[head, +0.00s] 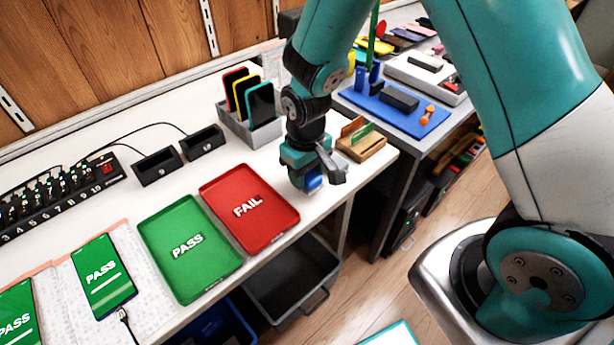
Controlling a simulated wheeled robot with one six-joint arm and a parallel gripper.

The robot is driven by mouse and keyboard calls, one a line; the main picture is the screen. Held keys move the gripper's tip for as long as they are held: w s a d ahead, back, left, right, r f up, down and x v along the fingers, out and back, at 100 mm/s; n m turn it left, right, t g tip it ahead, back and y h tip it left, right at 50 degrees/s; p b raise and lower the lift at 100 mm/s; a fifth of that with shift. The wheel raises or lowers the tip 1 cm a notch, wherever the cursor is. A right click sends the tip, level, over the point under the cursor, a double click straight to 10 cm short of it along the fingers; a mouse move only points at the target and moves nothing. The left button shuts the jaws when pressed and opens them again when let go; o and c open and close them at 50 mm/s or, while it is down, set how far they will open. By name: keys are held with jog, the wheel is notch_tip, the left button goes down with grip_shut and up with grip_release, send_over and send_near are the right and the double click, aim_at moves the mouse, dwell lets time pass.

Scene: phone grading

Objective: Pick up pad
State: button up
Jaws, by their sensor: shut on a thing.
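My gripper (318,180) points down over the front right part of the white table, right of the red FAIL tray (284,214). It is shut on a small blue pad (314,183), which shows between the fingers. The fingers hide much of the pad. I cannot tell whether the pad touches the table or hangs just above it.
A wooden block (362,150) with cards stands close right of my gripper. A grey holder (262,132) with upright phones is behind it. The green PASS tray (225,262) lies left of the red one. A grey bin (293,288) is below the table edge.

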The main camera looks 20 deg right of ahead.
notch_tip(320, 180, up, 18)
jog(key=p, duration=0.1)
jog(key=shift+r, duration=0.15)
